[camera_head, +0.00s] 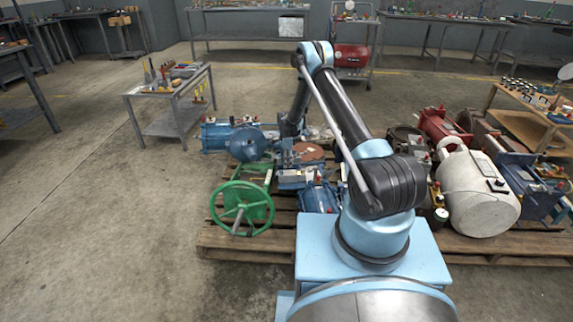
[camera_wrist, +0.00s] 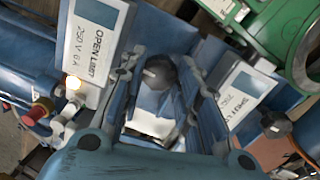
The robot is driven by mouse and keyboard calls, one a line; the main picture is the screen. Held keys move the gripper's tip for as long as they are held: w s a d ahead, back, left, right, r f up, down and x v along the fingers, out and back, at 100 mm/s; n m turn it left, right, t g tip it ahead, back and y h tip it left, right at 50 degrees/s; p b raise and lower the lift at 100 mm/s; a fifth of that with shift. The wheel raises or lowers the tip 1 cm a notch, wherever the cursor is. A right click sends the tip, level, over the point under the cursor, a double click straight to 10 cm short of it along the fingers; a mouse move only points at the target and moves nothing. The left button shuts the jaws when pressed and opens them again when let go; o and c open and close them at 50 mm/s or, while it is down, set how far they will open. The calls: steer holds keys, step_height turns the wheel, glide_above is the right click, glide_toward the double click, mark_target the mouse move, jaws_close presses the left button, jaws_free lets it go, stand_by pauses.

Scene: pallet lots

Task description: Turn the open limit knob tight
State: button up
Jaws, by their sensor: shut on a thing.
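In the wrist view the open limit knob (camera_wrist: 158,73) is dark and round with a pale pointer mark. It sits next to a white label (camera_wrist: 92,45) reading "OPEN LIMIT 250 V 6 A". My gripper (camera_wrist: 160,80) has its two fingers on either side of this knob and is shut on it. The fingers hide the knob's sides, and I cannot tell how far it is turned. In the head view my gripper is largely hidden behind blue machinery, and the knob cannot be made out there.
A second dark knob (camera_wrist: 275,125) and label (camera_wrist: 243,97) stand to the right. A lit lamp (camera_wrist: 73,82) and red button (camera_wrist: 40,110) are at left. A green handwheel (camera_head: 243,208) and a white cylinder (camera_head: 475,192) crowd the pallet (camera_head: 245,240).

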steer(key=shift+w, duration=0.15)
steer(key=o, duration=1.1)
steer(key=r, duration=0.4)
steer(key=w+r, duration=0.1)
steer(key=r, duration=0.2)
steer(key=w+r, duration=0.1)
steer(key=r, duration=0.3)
steer(key=shift+a+r, duration=0.15)
steer(key=shift+r, duration=0.2)
